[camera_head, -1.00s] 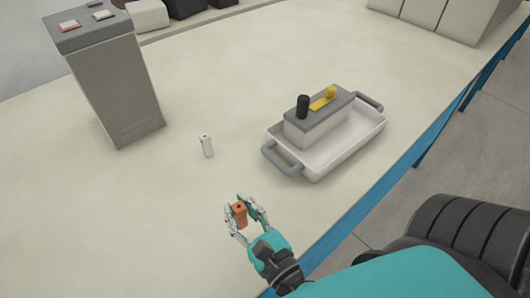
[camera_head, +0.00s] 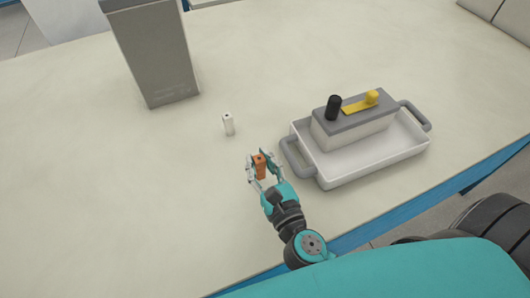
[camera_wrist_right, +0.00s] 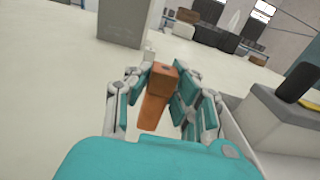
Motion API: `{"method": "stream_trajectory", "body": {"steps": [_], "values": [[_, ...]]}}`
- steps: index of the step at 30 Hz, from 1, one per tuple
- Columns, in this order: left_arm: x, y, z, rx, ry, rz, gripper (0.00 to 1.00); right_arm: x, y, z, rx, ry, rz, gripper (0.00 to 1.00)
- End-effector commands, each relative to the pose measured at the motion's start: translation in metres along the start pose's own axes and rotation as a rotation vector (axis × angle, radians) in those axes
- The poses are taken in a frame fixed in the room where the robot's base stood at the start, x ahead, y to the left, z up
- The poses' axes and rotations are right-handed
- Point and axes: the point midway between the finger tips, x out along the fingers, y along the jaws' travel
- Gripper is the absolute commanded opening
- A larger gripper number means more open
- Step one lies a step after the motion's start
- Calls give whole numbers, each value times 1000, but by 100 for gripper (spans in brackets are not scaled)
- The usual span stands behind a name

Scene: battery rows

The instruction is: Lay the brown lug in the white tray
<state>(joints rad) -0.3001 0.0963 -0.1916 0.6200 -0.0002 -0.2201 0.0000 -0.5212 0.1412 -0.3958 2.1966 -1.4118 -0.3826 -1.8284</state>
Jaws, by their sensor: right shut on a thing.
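The brown lug (camera_head: 261,168) is an orange-brown block held upright between the fingers of my right gripper (camera_head: 259,170). In the right wrist view the lug (camera_wrist_right: 158,92) stands between the fingers of the right gripper (camera_wrist_right: 162,90). The white tray (camera_head: 345,176) with grey handles is to the right of the gripper in the head view. A box with a grey top (camera_head: 350,125), a black post and a yellow piece stands in the tray's back part. The tray's front strip is bare. My left gripper is not in view.
A small white cylinder (camera_head: 228,124) stands on the table left of the tray. A tall grey box (camera_head: 155,60) stands at the back left. The table (camera_head: 120,190) is clear at the left and front left. Its blue edge (camera_head: 370,234) runs along the front right.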

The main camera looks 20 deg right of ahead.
Motion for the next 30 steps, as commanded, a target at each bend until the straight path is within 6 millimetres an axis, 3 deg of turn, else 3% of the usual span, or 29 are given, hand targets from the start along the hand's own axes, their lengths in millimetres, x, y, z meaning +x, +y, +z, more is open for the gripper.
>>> {"method": "stream_trajectory", "body": {"steps": [3, 8, 16, 28, 29, 30], "values": [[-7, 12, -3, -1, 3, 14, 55, 17, -14, 0, -1, -2, 2, 0], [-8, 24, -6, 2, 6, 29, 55, 26, -22, -4, 2, 0, 1, 0], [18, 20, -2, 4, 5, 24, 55, 26, -23, -40, 1, 2, -1, 0], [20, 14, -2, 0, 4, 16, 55, 26, -22, -43, 1, 0, 0, 0], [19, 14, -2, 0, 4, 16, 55, 26, -22, -42, 1, 1, 0, 21], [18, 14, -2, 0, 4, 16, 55, 26, -22, -42, 2, 1, 0, 26]]}}
